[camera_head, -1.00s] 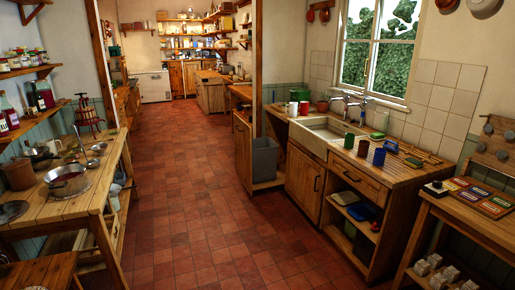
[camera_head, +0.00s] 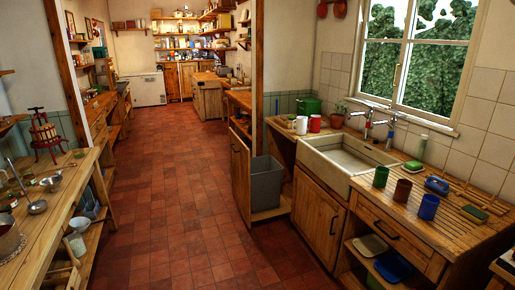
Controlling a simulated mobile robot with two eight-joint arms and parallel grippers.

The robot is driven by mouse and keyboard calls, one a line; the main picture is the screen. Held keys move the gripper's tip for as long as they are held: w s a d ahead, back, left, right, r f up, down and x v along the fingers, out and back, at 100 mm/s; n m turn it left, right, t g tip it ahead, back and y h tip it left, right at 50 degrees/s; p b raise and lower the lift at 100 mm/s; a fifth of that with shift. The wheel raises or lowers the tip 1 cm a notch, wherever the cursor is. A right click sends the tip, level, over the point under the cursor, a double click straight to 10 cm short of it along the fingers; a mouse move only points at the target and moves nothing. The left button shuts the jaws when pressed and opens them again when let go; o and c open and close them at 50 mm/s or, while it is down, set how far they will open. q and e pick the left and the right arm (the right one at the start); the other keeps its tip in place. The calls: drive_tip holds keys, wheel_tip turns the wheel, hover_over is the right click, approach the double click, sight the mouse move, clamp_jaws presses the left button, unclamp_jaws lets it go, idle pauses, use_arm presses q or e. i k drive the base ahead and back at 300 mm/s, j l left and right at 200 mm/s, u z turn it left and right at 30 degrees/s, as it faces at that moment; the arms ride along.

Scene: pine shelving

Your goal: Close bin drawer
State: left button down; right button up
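The bin drawer (camera_head: 240,172) stands pulled out from the cabinet row, left of the sink, with its wooden front panel standing out over the floor. A grey bin (camera_head: 265,184) sits behind that panel on a low wooden base board (camera_head: 270,213). The drawer's open side faces me. Neither of my grippers is in view.
The sink cabinet (camera_head: 318,215) with its white sink (camera_head: 345,155) stands right of the bin. A wooden worktable (camera_head: 60,215) runs along the left. The red tiled floor (camera_head: 185,200) between them is clear up to the drawer.

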sight(256, 182)
drive_tip(key=i, duration=3.35)
drive_tip(key=i+u, duration=0.1)
drive_tip(key=i, duration=0.4)
drive_tip(key=i+l+u, duration=0.1)
drive_tip(key=i, duration=0.45)
